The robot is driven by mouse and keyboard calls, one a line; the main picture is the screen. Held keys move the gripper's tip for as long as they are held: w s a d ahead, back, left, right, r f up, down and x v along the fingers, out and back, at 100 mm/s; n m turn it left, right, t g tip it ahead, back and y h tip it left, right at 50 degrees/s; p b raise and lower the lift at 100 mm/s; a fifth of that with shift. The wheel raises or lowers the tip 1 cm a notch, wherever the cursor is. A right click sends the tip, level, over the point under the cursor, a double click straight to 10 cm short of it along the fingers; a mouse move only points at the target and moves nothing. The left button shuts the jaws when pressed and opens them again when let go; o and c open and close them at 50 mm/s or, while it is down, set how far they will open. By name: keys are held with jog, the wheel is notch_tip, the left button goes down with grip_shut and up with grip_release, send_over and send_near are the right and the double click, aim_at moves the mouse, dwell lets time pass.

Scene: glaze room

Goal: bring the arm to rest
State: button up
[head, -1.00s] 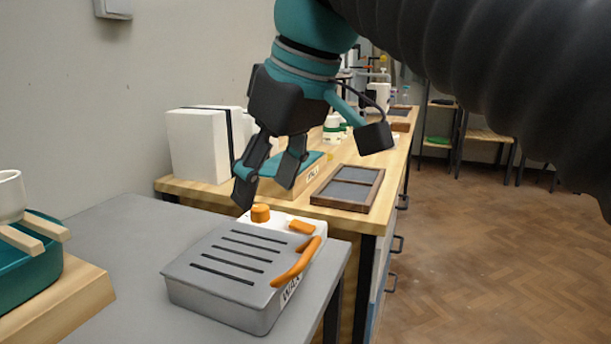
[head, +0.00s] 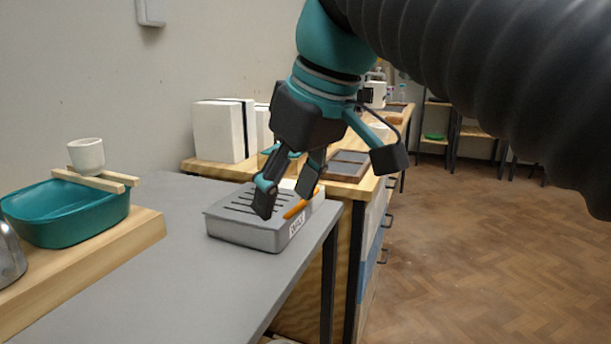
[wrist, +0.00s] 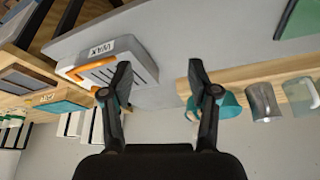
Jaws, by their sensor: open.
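My gripper (head: 290,195) is open with nothing between its fingers. In the head view its fingers hang in front of the grey slotted box (head: 245,229), which has an orange handle (head: 300,206) and a label on its side. In the wrist view the box (wrist: 112,60), labelled WAX, lies to the left, partly behind the left finger. The fingers stand wide apart over the grey table in that view. I cannot tell from the head view how far the fingers are above the box.
A teal basin (head: 65,212) with wooden slats and a white cup (head: 87,155) stands on a wooden board at the left. A white block (head: 218,130) and a dark framed tray (head: 345,164) are on the wooden bench behind. The grey table's middle (head: 180,265) is clear.

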jog(key=s+d+f+m+t+h, duration=0.1)
jog(key=s+d+f+m, duration=0.1)
jog(key=d+f, duration=0.4)
jog(key=s+d+f+m+h, duration=0.1)
jog(key=d+f+m, duration=0.3)
jog(key=f, duration=0.8)
jog(key=s+d+f+m+t+h, duration=0.1)
jog(key=s+d+f+m, duration=0.2)
jog(key=d+f, duration=0.5)
notch_tip(320, 180, down, 2)
jog(key=shift+f+m+t, duration=0.1)
jog(key=shift+m+t, duration=0.2)
jog(key=shift+s, duration=0.1)
